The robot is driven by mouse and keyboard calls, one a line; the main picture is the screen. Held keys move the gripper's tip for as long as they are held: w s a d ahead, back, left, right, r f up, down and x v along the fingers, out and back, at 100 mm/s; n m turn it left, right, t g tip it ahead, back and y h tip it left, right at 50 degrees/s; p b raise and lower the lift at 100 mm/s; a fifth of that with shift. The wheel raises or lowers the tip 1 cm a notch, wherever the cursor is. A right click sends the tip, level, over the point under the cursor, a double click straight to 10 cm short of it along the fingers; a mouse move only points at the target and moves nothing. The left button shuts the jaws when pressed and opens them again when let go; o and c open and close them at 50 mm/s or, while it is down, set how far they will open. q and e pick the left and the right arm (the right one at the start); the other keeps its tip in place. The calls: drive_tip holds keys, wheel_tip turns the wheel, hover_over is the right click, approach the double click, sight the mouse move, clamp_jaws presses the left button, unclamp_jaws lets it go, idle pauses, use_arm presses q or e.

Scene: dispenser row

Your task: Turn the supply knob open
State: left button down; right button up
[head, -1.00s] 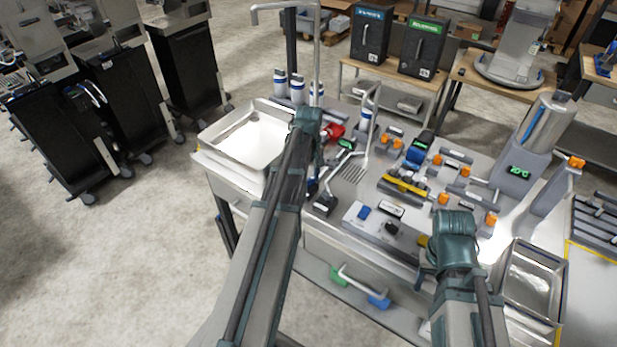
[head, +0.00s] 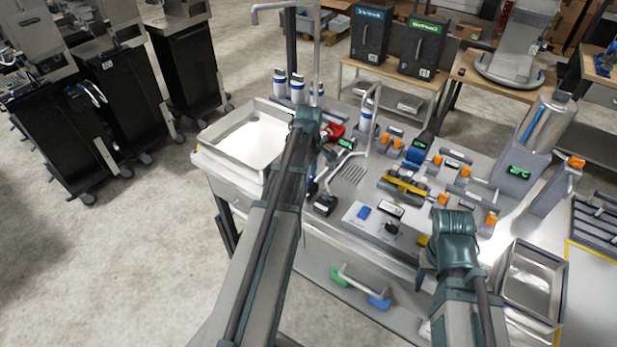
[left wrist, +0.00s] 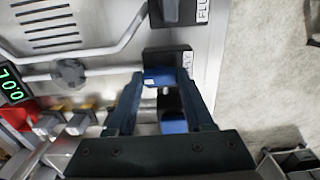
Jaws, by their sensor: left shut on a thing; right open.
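The supply knob (left wrist: 158,76) shows in the left wrist view as a blue piece on a dark block; the label beside it is partly covered, with its last letters showing. My left gripper (left wrist: 157,82) is shut on it, one finger on each side. In the head view my left gripper (head: 318,166) is at the left part of the bench, and my arm mostly hides the knob there. My right gripper (head: 425,260) is open and empty over the bench's front edge. A dark flush knob block (left wrist: 183,10) is close to the supply knob.
A pale pipe (left wrist: 105,72) and a grey round fitting (left wrist: 69,73) are beside the supply knob. A green-digit display (left wrist: 10,84) is further left. A metal tray (head: 245,140) is left of my left arm; another tray (head: 530,275) is at the right.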

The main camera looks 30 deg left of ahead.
sight(309, 179)
idle(0.3)
use_arm(q)
drive_tip(key=shift+c, duration=1.4)
unclamp_jaws()
wheel_tip(309, 179, up, 14)
drive_tip(key=p, duration=1.3)
drive_tip(key=shift+p, duration=0.4)
drive_tip(key=shift+f, duration=0.15)
